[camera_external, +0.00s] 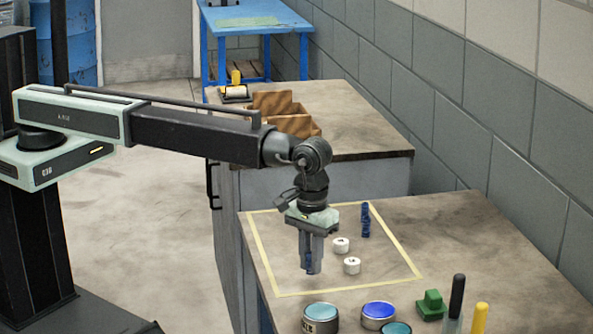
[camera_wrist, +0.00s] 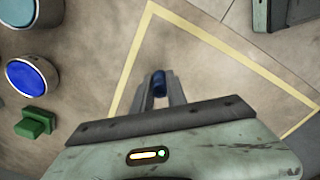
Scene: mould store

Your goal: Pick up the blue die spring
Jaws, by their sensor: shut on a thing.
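A small dark blue die spring (camera_external: 309,260) is between the fingers of my gripper (camera_external: 311,268), which points straight down over the taped area of the near bench. In the wrist view the blue die spring (camera_wrist: 159,84) shows between the two fingertips of my gripper (camera_wrist: 160,88), which is shut on it. The fingers hide part of it, and I cannot tell whether it touches the bench top. Another blue, coil-like piece (camera_external: 365,220) stands upright farther back inside the tape, apart from my gripper.
Two white round pieces (camera_external: 341,245) (camera_external: 352,265) lie right of my gripper inside the yellow tape (camera_external: 350,289). Several tins (camera_external: 320,318), a green block (camera_external: 431,305) and black (camera_external: 457,296) and yellow (camera_external: 480,318) handles line the front. A cardboard bin (camera_external: 290,120) sits on the farther bench.

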